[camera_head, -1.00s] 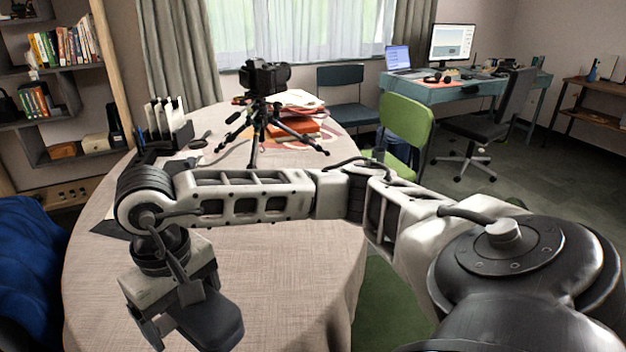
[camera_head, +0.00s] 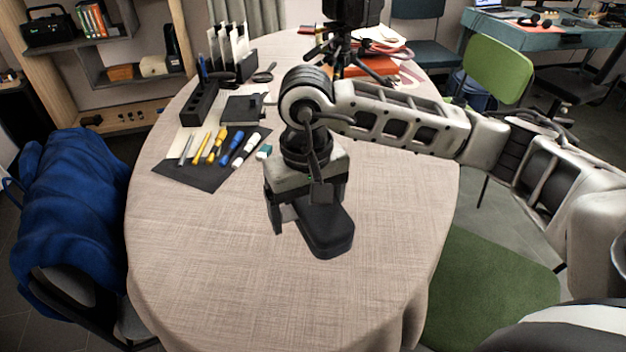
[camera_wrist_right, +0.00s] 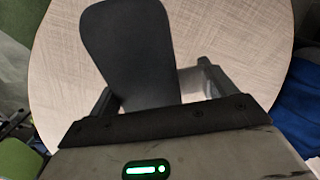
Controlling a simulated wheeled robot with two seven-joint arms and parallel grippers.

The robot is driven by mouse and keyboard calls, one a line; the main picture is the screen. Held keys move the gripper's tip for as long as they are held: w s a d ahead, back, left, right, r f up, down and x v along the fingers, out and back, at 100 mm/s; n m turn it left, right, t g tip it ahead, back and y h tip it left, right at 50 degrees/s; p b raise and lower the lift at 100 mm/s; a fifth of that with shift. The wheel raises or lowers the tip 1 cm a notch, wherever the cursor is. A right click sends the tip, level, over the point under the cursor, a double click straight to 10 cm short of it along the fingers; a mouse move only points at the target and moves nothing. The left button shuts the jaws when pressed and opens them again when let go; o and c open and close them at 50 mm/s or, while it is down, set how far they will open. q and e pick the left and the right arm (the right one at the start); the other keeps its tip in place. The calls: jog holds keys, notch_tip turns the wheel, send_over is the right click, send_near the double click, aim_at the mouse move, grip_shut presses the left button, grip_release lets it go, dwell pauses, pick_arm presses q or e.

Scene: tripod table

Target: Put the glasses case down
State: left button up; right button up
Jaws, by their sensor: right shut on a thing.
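The glasses case (camera_head: 328,232) is a dark, elongated, rounded box. My right gripper (camera_head: 308,212) is shut on it, over the front middle of the round table (camera_head: 220,270). In the right wrist view the case (camera_wrist_right: 127,45) juts out from between the fingers of the gripper (camera_wrist_right: 155,88), with the pale tablecloth behind it. I cannot tell whether the underside of the case touches the cloth. My left gripper is not in view.
A dark mat with pens and markers (camera_head: 215,150) lies left of my arm. A black organizer (camera_head: 235,60) and a tripod with a camera (camera_head: 350,40) stand farther back. The table's front and left front are clear. A blue-draped chair (camera_head: 75,210) and a green chair (camera_head: 495,280) flank the table.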

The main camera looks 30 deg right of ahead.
jog(key=w+m, duration=0.1)
jog(key=w+d+m+p, duration=0.1)
jog(key=m, duration=0.1)
jog(key=shift+d+f, duration=0.1)
jog(key=shift+f, duration=0.25)
jog(key=d+f+m, duration=0.1)
jog(key=f+m, duration=0.1)
jog(key=w+d+f+m, duration=0.1)
jog(key=d+m, duration=0.1)
jog(key=m, duration=0.1)
jog(key=d+f+m+p, duration=0.1)
jog(key=f+m, duration=0.1)
jog(key=m, duration=0.1)
jog(key=shift+w+d+f, duration=0.35)
jog(key=shift+w+d, duration=0.05)
notch_tip(320, 180, down, 4)
jog(key=shift+r+b, duration=0.15)
jog(key=shift+b, duration=0.95)
jog(key=shift+f+b, duration=0.35)
jog(key=shift+f, duration=0.3)
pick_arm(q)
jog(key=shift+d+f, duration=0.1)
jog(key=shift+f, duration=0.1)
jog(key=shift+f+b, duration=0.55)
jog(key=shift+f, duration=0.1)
pick_arm(e)
jog(key=shift+f, duration=0.6)
jog(key=o, duration=1.1)
